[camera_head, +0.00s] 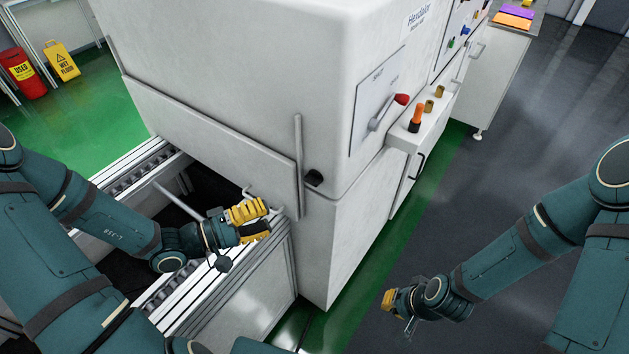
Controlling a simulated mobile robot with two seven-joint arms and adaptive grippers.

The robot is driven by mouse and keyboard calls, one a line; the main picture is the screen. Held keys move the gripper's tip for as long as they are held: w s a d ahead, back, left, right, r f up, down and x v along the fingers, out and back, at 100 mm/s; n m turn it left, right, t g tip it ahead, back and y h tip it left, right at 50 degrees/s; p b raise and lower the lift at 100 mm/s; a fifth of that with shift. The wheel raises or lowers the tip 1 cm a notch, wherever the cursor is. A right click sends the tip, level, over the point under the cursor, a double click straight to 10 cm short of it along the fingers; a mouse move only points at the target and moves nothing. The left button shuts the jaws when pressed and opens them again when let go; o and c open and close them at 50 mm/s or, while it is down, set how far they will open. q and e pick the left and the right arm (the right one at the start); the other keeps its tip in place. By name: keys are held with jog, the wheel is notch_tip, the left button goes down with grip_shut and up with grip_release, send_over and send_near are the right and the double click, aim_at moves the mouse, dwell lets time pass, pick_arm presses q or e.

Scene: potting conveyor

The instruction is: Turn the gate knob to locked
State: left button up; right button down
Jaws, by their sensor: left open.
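My right gripper (389,302) hangs low over the floor at the right of the cabinet, far from the knob. Its fingers are mostly hidden, so its opening does not show.
A conveyor (180,305) with metal rails runs into the cabinet's left side. A panel lever with a red handle (401,99) and a shelf with an orange-topped object (417,116) are on the right face. Open floor (510,140) lies to the right.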

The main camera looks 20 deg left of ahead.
aim_at(308, 182)
pick_arm(q)
jog(key=w+d, duration=0.2)
jog(key=w, duration=0.1)
jog(key=w+d+t, duration=0.1)
jog(key=w+d, duration=0.1)
jog(key=w, duration=0.2)
jog(key=w+d+r+t, duration=0.1)
jog(key=w+d, duration=0.2)
jog(key=w, duration=0.1)
jog(key=shift+w+d+r+y+b, duration=0.1)
jog(key=shift+y+b, duration=0.25)
jog(key=shift+y, duration=0.05)
grip_shut()
